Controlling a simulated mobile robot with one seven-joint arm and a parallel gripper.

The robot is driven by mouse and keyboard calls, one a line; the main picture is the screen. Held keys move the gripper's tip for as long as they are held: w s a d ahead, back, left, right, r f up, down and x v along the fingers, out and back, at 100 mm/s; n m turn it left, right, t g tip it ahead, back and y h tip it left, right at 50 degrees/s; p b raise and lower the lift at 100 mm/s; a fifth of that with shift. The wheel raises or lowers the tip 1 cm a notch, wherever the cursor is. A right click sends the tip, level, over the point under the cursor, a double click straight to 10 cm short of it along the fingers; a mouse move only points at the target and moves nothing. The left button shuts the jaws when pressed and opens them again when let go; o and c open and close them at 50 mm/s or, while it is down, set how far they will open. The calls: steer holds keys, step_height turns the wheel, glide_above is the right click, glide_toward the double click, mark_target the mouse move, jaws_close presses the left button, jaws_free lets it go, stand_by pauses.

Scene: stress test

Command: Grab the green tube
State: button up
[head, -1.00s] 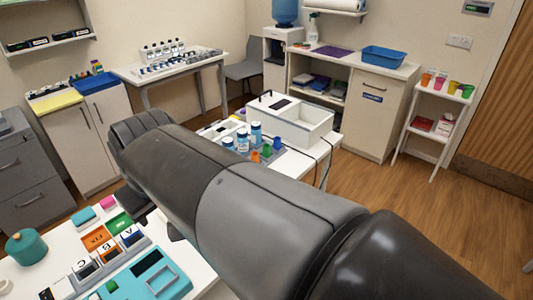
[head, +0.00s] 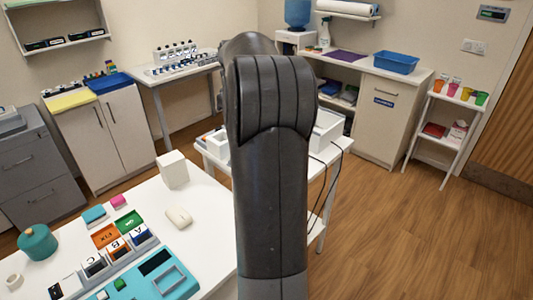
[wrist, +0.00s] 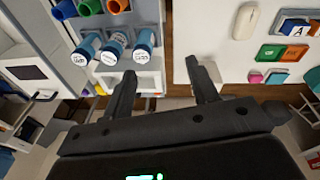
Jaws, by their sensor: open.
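A green tube (wrist: 89,6) shows at the top left edge of the wrist view, partly cut off. It stands between a blue tube (wrist: 64,9) and an orange tube (wrist: 119,5). My gripper (wrist: 161,72) is open and empty, with its fingers spread over the gap between two white tables. The green tube lies beyond and left of the fingers, apart from them. In the head view my arm hides the tubes and the gripper.
A white box (head: 173,169) and a mouse (head: 179,217) are on the near table. Coloured cups (head: 466,93) stand on a shelf at right. Floor at right is clear.

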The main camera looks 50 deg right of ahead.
steer(key=s+d+f+y, duration=0.15)
steer(key=d+f, duration=0.25)
steer(key=d, duration=0.4)
steer(key=s+d+f+h, duration=0.15)
steer(key=d+f, duration=0.25)
steer(key=d, duration=0.5)
steer(key=shift+y, duration=0.5)
steer(key=shift+w+a+f, duration=0.1)
steer(key=shift+a+f, duration=0.05)
steer(key=shift+f, duration=2.5)
steer(key=shift+w+a+f, duration=0.1)
steer(key=shift+f, duration=2.55)
steer(key=c, duration=1)
steer(key=shift+c, duration=0.2)
steer(key=shift+r, duration=0.1)
